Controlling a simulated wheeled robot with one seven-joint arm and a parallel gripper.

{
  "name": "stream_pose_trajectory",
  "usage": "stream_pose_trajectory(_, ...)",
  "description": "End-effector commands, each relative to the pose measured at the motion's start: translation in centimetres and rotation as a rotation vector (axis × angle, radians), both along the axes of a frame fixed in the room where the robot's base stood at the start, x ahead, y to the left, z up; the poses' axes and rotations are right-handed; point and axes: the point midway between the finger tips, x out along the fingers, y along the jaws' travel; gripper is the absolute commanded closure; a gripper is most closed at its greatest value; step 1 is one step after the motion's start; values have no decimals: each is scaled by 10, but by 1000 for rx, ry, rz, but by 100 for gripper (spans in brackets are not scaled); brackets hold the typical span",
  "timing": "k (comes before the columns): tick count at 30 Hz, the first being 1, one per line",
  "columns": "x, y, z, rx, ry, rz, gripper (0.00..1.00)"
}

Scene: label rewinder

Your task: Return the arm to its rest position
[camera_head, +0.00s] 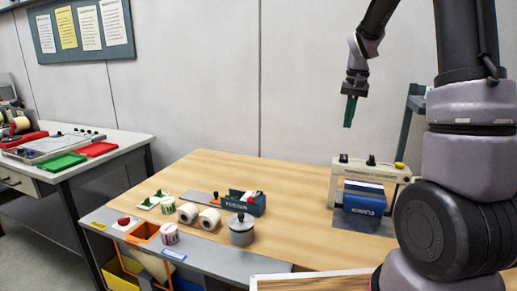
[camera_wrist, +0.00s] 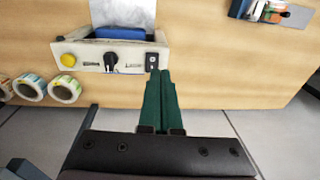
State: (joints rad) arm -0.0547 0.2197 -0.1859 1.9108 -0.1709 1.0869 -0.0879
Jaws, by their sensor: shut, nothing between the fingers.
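My gripper (camera_head: 350,110) hangs from my arm in the upper right of the head view, pointing down. Its green fingers are together and hold nothing. It is in the air above the back of the wooden table (camera_head: 290,180), clear of everything on it. In the wrist view my gripper's green fingers (camera_wrist: 160,80) lie side by side, with the table below them. My arm rises along the right side of the head view, and its upper part runs out of the picture.
A beige control box (camera_head: 345,170) with knobs stands below my gripper, with a blue box (camera_head: 362,200) beside it. White rolls (camera_head: 208,219), a metal pot (camera_head: 241,232) and a dark blue holder (camera_head: 243,203) stand at the left. The table's middle is clear.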

Motion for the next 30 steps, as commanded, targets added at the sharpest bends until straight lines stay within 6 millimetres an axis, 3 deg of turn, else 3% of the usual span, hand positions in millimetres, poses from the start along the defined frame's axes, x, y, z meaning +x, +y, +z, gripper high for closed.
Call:
stream_pose_trajectory(1,-16,6,21,16,-42,1,100)
stream_pose_trajectory(6,-70,27,68,60,-158,6,100)
stream_pose_trajectory(13,-149,51,108,100,-314,17,100)
stream_pose_trajectory(21,-227,72,118,118,-470,31,100)
stream_pose_trajectory(25,-246,77,116,119,-507,32,100)
stream_pose_trajectory(30,-252,78,115,120,-521,33,100)
